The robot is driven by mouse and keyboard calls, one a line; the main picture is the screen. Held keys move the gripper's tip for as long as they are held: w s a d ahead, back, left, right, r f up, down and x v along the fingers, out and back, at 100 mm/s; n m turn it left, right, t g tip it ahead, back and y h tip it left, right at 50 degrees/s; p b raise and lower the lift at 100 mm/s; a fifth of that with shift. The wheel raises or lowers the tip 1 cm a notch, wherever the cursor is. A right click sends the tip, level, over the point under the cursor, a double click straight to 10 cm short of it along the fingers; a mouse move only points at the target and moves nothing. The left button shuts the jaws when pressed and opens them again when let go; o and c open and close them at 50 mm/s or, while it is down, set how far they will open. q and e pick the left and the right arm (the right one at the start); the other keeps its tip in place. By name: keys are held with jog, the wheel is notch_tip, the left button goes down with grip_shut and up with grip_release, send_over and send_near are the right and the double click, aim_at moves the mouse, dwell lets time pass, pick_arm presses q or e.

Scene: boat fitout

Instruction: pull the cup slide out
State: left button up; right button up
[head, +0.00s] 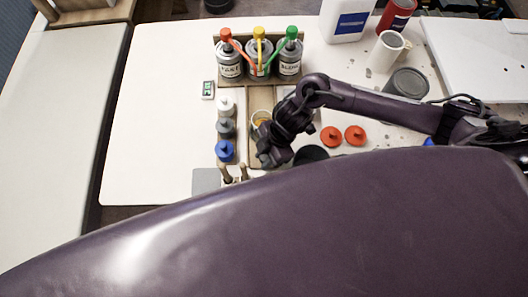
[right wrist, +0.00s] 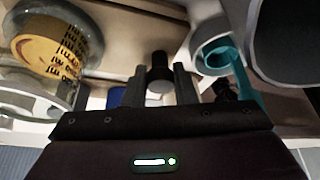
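The cup slide looks like the light wooden strip (head: 261,98) in the middle of the table, running toward the labelled cans. A clear cup with dark markings and yellow contents stands by my right gripper; it shows large in the right wrist view (right wrist: 55,45). My right gripper (head: 268,160) is low over the near end of the strip. In the right wrist view its two fingers (right wrist: 160,88) are apart, with a dark round knob (right wrist: 160,68) between or just beyond their tips. Contact with the knob is not clear. My left gripper is not in view.
Cans with coloured spouts (head: 258,65) stand in a wooden rack behind. Small bottles (head: 225,128) line the left side. Orange lids (head: 343,135), a grey container (head: 408,82) and a white mug (head: 388,50) are on the right. The table's left part is clear.

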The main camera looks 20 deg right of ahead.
jog(key=o, duration=0.4)
jog(key=shift+w, duration=0.1)
jog(key=v, duration=0.7)
jog(key=shift+d+r, duration=0.25)
jog(key=shift+r, duration=0.1)
jog(key=shift+w, duration=0.1)
